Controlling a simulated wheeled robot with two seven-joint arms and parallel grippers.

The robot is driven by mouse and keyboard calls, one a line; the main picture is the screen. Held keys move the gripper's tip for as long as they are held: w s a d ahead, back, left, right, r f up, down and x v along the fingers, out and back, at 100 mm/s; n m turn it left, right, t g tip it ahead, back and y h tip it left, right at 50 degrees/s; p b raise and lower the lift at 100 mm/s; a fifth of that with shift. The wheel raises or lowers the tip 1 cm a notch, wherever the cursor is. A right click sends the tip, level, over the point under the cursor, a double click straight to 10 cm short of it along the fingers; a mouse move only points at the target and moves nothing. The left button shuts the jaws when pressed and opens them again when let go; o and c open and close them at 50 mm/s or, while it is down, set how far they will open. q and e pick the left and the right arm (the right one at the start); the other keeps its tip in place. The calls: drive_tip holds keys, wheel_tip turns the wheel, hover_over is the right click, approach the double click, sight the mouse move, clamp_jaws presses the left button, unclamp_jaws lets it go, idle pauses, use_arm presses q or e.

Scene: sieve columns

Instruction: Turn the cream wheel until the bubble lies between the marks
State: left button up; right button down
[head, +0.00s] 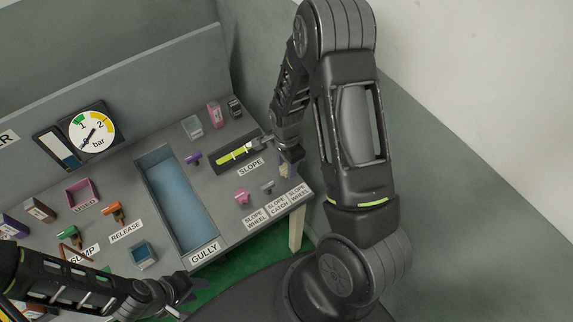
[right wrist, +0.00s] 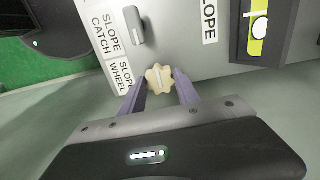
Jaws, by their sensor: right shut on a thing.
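The cream wheel (right wrist: 159,79) is a small lobed knob beside the "SLOPE WHEEL" label in the right wrist view. My right gripper (right wrist: 160,90) is shut on it, one purple finger on each side. In the head view my right gripper (head: 287,164) is at the panel's right edge and largely hides the wheel. The level's yellow-green vial (head: 233,155) sits in a dark frame above the "SLOPE" label. In the right wrist view the vial (right wrist: 257,46) shows a white bubble (right wrist: 260,27); its place relative to the marks is unclear. My left gripper (head: 183,290) is away from the wheel, fingers unclear.
A grey slope catch (right wrist: 134,25) stands near the wheel. The blue gully (head: 180,205) lies left of the level. A pink knob (head: 242,197), a purple valve (head: 193,158) and a gauge (head: 93,132) are also on the bench. My right arm covers the area right of it.

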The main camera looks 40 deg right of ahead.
drive_tip(key=n+b, duration=0.1)
drive_tip(key=n, duration=0.2)
drive_tip(key=n+b, duration=0.1)
drive_tip(key=n, duration=0.2)
drive_tip(key=shift+f+n+b, duration=0.1)
drive_tip(key=shift+n+b, duration=0.2)
drive_tip(key=shift+b, duration=0.1)
drive_tip(key=n+b, duration=0.2)
drive_tip(key=n, duration=0.4)
drive_tip(key=n+b, duration=0.1)
drive_tip(key=n, duration=0.5)
drive_tip(key=shift+n+b, duration=0.3)
drive_tip(key=shift+b, duration=0.05)
drive_tip(key=n, duration=0.5)
drive_tip(key=shift+n, duration=0.3)
drive_tip(key=c, duration=0.9)
unclamp_jaws()
